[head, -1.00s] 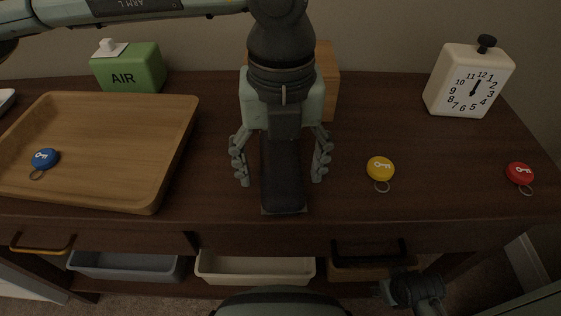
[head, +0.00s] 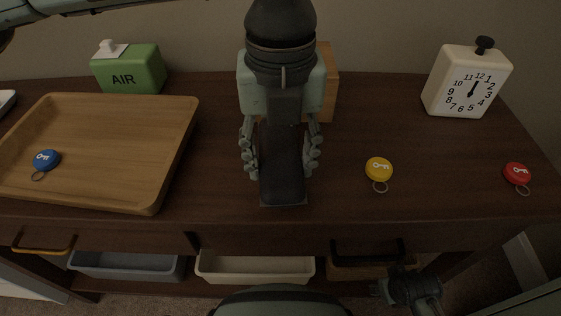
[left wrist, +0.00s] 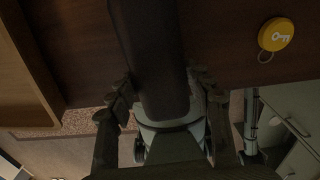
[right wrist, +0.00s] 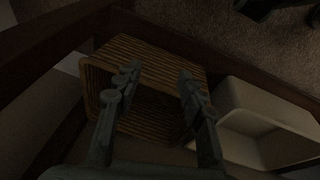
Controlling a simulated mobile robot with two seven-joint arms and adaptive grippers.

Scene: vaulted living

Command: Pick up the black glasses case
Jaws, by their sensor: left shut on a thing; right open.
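The black glasses case (head: 281,165) is long and dark, in the middle of the dark wooden tabletop near its front edge. My left gripper (head: 280,168) comes down over it with a finger on each side, shut on the case. In the left wrist view the case (left wrist: 158,60) runs between the two fingers (left wrist: 160,90). I cannot tell whether the case is off the tabletop. My right gripper (right wrist: 160,75) is open and empty, low in front of the table, facing a wicker basket; it shows at the lower right of the head view (head: 388,288).
A wooden tray (head: 110,190) with a blue key tag (head: 46,160) lies at left. A yellow key tag (head: 379,169) and red key tag (head: 517,174) lie at right. A clock (head: 466,85), green AIR box (head: 130,72) and wooden block (head: 328,85) stand behind. Bins (head: 255,268) sit below.

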